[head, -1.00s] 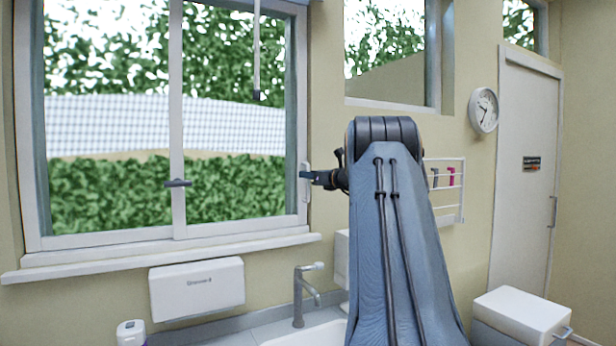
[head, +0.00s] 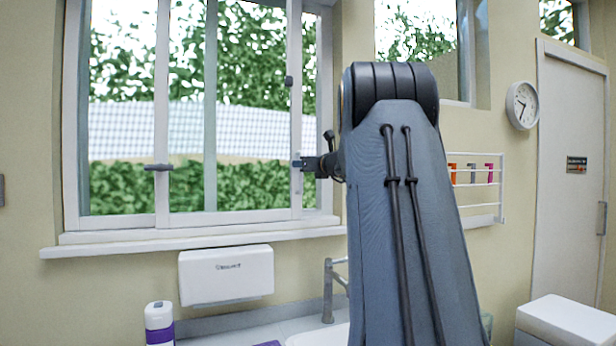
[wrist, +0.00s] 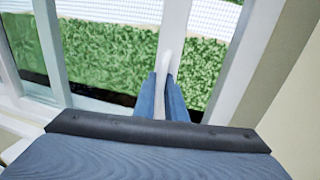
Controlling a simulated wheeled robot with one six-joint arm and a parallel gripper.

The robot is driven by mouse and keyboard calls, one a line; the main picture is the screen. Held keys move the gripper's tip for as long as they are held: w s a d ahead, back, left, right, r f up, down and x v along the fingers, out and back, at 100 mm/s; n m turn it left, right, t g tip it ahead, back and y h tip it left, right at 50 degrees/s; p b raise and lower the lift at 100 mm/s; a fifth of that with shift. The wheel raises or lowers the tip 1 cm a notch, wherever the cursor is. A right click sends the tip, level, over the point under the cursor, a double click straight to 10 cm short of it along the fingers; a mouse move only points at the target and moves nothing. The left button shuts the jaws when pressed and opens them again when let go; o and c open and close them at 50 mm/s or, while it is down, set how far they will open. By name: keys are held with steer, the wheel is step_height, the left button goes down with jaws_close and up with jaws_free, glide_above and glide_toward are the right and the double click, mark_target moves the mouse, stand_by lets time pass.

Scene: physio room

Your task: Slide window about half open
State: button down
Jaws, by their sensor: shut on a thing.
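The sliding sash's right stile (head: 297,100) stands left of the right window jamb (head: 327,110), with a narrow open gap between them. The sash's left stile (head: 162,110) bears a dark latch (head: 158,167). Another upright (head: 210,100) shows through the glass between the stiles. In the wrist view, my gripper (wrist: 165,80) is shut on the white window handle (wrist: 164,58), one blue finger on each side. The sash stile (wrist: 173,25) rises behind it. In the head view my gripper (head: 310,163) is at the stile, partly hidden by my arm.
A white dispenser (head: 226,275) hangs below the sill (head: 150,241). A tap (head: 330,290) and a white-and-purple bottle (head: 159,323) stand on the counter below. A white rack (head: 485,185) is on the wall right of my arm.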

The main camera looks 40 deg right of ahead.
steer(key=shift+w+a+b, duration=0.25)
steer(key=shift+a+b, duration=0.1)
steer(key=shift+a, duration=0.4)
steer(key=shift+w+a+b, duration=0.25)
steer(key=shift+a+b, duration=0.05)
steer(key=shift+a, duration=0.45)
steer(key=c, duration=2.1)
jaws_free()
steer(key=b, duration=0.3)
glide_toward(285, 164)
steer(key=s, duration=0.3)
steer(key=shift+s+a, duration=0.15)
steer(key=shift+a, duration=0.2)
steer(key=shift+p, duration=0.3)
